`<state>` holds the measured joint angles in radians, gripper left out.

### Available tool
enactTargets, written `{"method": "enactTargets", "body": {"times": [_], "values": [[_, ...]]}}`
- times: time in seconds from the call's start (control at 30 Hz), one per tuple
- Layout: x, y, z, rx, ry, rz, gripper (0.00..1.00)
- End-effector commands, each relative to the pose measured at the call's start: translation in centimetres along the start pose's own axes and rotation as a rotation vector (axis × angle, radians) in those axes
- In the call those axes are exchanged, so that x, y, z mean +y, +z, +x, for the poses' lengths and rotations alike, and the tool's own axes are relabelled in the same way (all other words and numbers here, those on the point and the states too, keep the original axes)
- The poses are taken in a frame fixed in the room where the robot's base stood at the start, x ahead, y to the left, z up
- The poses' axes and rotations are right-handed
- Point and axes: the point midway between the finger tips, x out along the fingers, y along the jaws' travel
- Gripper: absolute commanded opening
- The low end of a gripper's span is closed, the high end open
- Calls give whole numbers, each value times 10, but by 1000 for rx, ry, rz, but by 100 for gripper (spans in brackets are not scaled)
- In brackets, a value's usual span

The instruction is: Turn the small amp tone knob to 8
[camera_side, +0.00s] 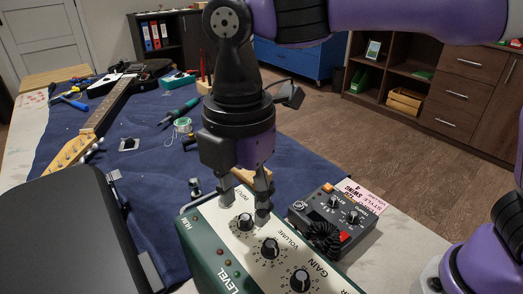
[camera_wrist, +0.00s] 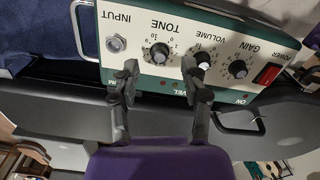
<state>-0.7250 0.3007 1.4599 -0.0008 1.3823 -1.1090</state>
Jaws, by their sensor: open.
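The amp (camera_side: 200,245) is a green box with a cream control panel; it also shows in the wrist view (camera_wrist: 150,81). Its tone knob (camera_wrist: 159,53) is small and black with a ring of numbers, between the input jack and the volume knob. It also shows in the side view (camera_side: 245,222). My gripper (camera_wrist: 160,68) is open, with one fingertip on each side of the tone knob, and the right finger is close to the volume knob (camera_wrist: 202,60). In the side view the fingers (camera_side: 244,207) reach down to the panel around the knob. Contact and the exact setting cannot be told.
The gain knob (camera_wrist: 237,69) and a red power switch (camera_wrist: 267,73) sit farther along the panel. A dark pedal (camera_side: 335,218) with a coiled cable stands right of the amp. A guitar (camera_side: 100,110) and tools lie on the blue cloth behind. A metal handle (camera_wrist: 82,30) flanks the panel.

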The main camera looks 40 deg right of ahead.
Motion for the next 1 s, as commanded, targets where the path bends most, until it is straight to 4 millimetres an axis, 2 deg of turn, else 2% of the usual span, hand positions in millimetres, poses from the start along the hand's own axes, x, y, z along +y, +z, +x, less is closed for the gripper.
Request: {"method": "enactTargets", "body": {"times": [0.1, 0.2, 0.47, 0.57, 0.6, 1.0], "values": [[0, 0, 14, -1, -2, 1, 52], [0, 0, 20, 0, 0, 1, 52], [0, 0, 21, 0, 1, 2, 52], [0, 0, 21, 0, 1, 2, 7], [0, 0, 21, 0, 1, 2, 0], [0, 0, 22, 0, 0, 25, 0]]}}
